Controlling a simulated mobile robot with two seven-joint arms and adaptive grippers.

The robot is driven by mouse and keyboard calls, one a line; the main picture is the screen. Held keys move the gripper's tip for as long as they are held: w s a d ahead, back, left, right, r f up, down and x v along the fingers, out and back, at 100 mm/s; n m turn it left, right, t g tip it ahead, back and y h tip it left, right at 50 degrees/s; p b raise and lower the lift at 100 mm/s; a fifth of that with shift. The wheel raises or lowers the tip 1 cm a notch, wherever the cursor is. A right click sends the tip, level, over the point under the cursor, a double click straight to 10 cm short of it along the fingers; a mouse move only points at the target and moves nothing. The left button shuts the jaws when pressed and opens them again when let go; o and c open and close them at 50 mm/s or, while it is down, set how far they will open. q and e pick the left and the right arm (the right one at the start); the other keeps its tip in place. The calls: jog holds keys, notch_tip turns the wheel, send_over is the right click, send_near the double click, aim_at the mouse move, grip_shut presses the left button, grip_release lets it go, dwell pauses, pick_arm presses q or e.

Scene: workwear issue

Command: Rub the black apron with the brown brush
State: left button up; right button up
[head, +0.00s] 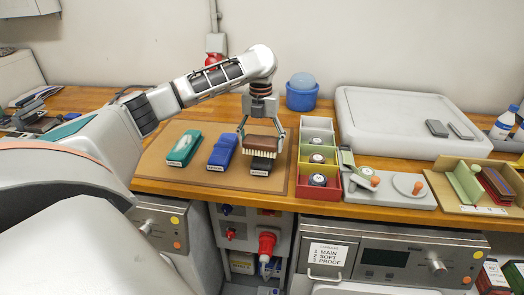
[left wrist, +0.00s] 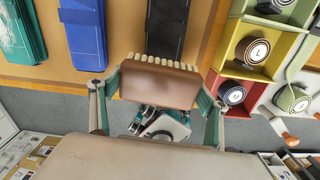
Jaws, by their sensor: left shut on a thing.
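My left gripper (head: 260,138) is shut on the brown brush (head: 262,143), its fingers on the two ends of the brown back. Pale bristles point down. In the left wrist view the brush (left wrist: 158,84) sits between the fingers, over the near end of the black apron (left wrist: 167,28). The black apron (head: 260,169) is a narrow folded bundle with a pale label at its front, partly hidden by the brush. I cannot tell whether the bristles touch it. My right gripper is out of view.
The apron lies on a brown mat (head: 158,179) beside a blue bundle (head: 222,151) and a teal bundle (head: 184,147). Coloured bins (head: 317,124) with round items stand close on the right. A blue tub (head: 301,96) stands behind. The counter's front edge is near.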

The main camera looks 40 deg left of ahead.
pick_arm(q)
jog(key=shift+r, duration=1.9)
